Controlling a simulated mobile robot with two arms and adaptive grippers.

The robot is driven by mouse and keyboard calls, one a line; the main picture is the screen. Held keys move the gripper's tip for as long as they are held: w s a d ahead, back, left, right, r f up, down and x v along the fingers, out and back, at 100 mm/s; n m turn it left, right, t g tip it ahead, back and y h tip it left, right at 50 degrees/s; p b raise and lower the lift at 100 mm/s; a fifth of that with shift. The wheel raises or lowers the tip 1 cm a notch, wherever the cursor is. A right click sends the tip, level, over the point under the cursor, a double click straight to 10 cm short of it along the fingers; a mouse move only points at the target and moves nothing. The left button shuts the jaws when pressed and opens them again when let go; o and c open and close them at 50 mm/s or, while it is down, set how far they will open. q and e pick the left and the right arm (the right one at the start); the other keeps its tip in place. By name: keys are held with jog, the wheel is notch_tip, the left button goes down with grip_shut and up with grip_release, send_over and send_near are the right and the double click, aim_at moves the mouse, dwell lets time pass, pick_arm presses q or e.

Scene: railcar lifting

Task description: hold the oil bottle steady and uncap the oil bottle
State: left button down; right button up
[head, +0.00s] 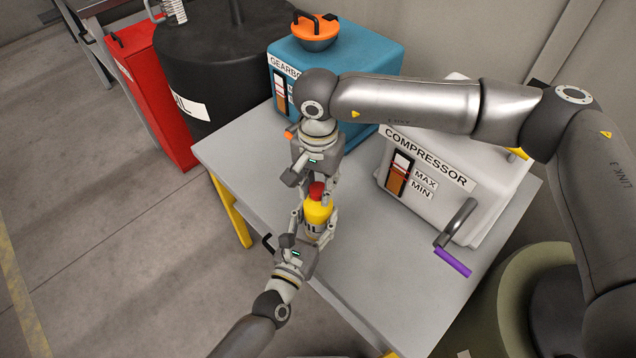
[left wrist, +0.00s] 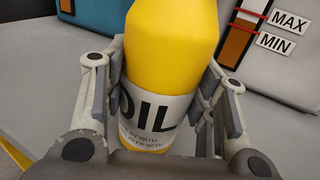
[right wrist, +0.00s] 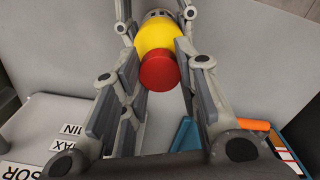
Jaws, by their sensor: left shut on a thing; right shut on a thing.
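The oil bottle (head: 316,212) is yellow with a white OIL label and stands upright over the table's front edge area. Its red cap (head: 317,191) is on top. My left gripper (head: 314,228) is shut on the bottle's body from the near side; in the left wrist view the bottle (left wrist: 170,50) sits between its fingers. My right gripper (head: 316,187) reaches down from above, its fingers on both sides of the cap. In the right wrist view the red cap (right wrist: 158,71) shows between these fingers, with the yellow shoulder beyond. Exact finger contact is partly hidden.
A black oil drum (head: 205,60) and a red cabinet (head: 152,90) stand at left.

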aim_at(318, 189)
jog(key=shift+r, duration=0.2)
jog(key=shift+r, duration=0.9)
jog(key=shift+r, duration=2)
pick_arm(q)
jog(key=c, duration=0.5)
grip_release()
jog(key=shift+s, duration=0.1)
